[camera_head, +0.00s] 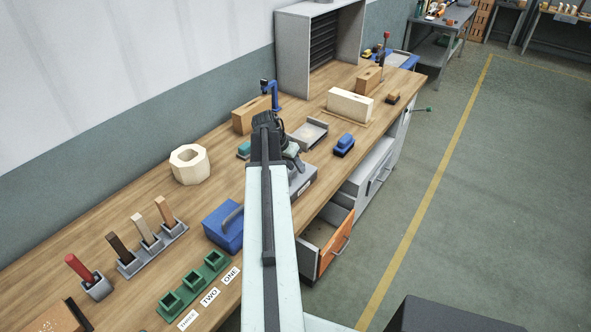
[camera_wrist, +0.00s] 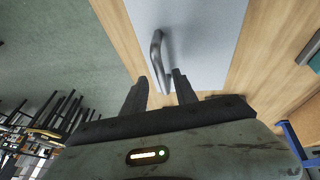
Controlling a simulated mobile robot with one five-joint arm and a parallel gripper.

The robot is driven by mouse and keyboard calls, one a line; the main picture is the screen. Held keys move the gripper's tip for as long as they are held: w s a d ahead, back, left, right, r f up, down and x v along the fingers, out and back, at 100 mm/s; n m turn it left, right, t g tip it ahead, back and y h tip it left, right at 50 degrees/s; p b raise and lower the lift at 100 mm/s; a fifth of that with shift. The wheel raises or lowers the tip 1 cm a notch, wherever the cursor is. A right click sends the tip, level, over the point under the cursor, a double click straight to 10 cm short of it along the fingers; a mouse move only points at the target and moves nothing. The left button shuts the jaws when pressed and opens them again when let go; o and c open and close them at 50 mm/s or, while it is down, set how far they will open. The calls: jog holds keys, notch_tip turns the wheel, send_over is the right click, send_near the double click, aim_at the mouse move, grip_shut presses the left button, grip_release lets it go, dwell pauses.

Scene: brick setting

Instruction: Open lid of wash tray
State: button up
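A grey box with a white label (camera_head: 304,183), which looks like the wash tray, stands on the workbench, partly hidden behind my arm in the head view. In the wrist view its flat pale grey lid (camera_wrist: 208,38) lies level and looks shut. A curved metal handle (camera_wrist: 157,55) stands on the lid. My gripper (camera_wrist: 160,82) is open, with its two dark fingers apart and the near end of the handle showing between them. I cannot tell whether the fingers touch it. In the head view my gripper is mostly hidden by my arm.
A blue box with a handle (camera_head: 224,226) stands left of my arm. A shallow metal tray (camera_head: 309,134) and a blue block (camera_head: 344,145) lie beyond the grey box. An orange-fronted drawer (camera_head: 335,247) stands open below the bench's front edge. Green holders (camera_head: 193,281) are nearer.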

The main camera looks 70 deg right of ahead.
grip_shut()
jog(key=shift+s, duration=0.2)
dwell(1.1)
